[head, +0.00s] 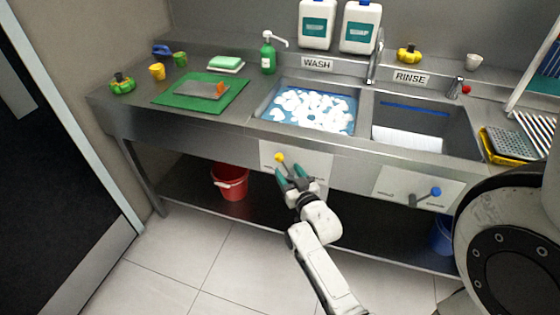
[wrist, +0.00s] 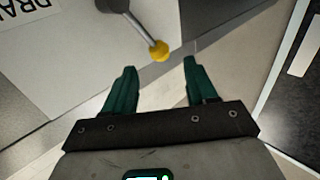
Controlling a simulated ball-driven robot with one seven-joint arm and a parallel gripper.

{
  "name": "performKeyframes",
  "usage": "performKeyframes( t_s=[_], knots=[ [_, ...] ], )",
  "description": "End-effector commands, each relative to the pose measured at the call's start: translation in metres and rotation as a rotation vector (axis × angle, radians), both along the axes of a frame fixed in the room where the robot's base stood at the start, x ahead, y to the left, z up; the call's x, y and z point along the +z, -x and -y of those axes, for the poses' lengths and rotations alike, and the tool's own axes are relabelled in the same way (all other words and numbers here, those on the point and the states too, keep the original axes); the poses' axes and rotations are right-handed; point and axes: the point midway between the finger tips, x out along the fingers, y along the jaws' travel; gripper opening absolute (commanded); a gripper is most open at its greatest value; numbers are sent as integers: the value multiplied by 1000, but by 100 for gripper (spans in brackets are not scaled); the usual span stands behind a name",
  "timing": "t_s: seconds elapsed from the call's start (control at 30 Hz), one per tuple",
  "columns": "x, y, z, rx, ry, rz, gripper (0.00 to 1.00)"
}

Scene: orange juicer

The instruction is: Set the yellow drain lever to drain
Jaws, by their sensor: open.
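The yellow drain lever (head: 280,158) is on a pale plate on the front of the sink unit, below the wash basin. In the wrist view its yellow ball knob (wrist: 159,50) sits at the end of a grey rod that slants up to the left. A label with part of the word "DRAIN" (wrist: 22,12) shows at the top left there. My gripper (head: 291,172) is open, with green fingers, just below and right of the knob in the head view. In the wrist view the knob lies beyond the fingertips (wrist: 157,65), between their lines, and nothing is held.
The wash basin (head: 262,110) holds water and white foam. A blue-knobbed lever (head: 436,191) is on a plate below the rinse basin (head: 459,140), to the right. A red bucket (head: 231,183) stands on the lower shelf at left. The floor (head: 165,265) at left is clear.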

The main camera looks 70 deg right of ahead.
Motion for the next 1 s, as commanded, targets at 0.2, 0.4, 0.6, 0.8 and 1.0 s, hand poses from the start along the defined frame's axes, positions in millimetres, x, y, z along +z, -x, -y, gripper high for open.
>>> performKeyframes(
  t_s=[0.2,0.4,0.6,0.8,1.0],
  knots=[
    [3,-26,27,-1,-1,1,57],
    [1,-38,37,-1,-1,0,57],
    [0,-40,40,0,0,0,57],
    [0,-40,40,0,-1,-1,51],
    [0,-40,39,0,-1,0,32]
  ],
)
